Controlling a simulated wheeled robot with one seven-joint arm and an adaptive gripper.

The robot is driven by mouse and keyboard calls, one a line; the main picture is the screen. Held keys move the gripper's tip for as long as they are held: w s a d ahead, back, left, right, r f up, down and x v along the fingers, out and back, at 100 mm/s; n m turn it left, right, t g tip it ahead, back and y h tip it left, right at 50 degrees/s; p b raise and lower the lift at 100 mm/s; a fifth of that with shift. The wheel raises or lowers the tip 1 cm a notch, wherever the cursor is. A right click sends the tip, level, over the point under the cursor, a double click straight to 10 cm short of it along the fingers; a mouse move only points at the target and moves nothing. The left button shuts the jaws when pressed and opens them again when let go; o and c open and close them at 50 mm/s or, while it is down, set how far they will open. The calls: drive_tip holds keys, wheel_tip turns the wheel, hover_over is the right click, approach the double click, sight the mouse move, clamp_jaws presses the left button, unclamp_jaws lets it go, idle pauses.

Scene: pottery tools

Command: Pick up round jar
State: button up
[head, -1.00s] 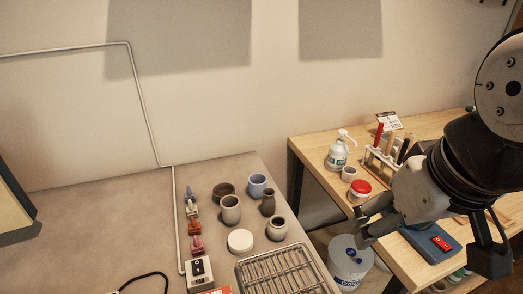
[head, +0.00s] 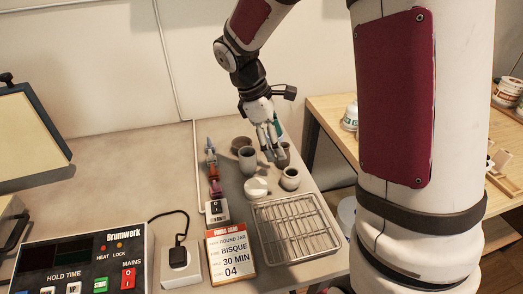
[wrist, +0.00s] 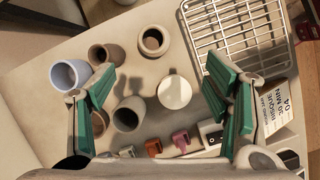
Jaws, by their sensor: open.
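A round-bellied grey jar with a narrower open mouth (head: 290,179) stands upright at the right of the pottery group, by the wire rack; it also shows at the top of the wrist view (wrist: 153,43). It looks like the round jar. My gripper (head: 271,150) is open and empty above the group, fingers pointing down. In the wrist view its green-padded fingers (wrist: 162,88) are spread wide, with the white round piece (wrist: 174,92) between them in the picture. The jar lies beyond the fingertips there, apart from them. The head view shows the fingers partly covering the narrow dark vase (head: 284,156).
A tall grey cup (head: 250,160), a brown bowl (head: 241,144) and a blue cup (wrist: 70,75) stand close by. A wire rack (head: 295,230) lies in front. A firing card (head: 229,256), switch box (head: 216,210) and control panel (head: 75,262) are to the left.

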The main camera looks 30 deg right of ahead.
sight(291, 178)
drive_tip(key=shift+n+g, duration=0.3)
drive_tip(key=shift+n, duration=0.2)
drive_tip(key=x, duration=0.3)
drive_tip(key=w+x, duration=0.1)
drive_tip(key=x, duration=0.3)
drive_tip(key=w+x, duration=0.1)
drive_tip(key=x, duration=0.3)
drive_tip(key=shift+d+f, duration=0.1)
drive_tip(key=shift+f, duration=0.3)
drive_tip(key=x, duration=0.5)
drive_tip(key=shift+w+p, duration=0.1)
drive_tip(key=shift+p, duration=0.25)
drive_tip(key=c, duration=1.3)
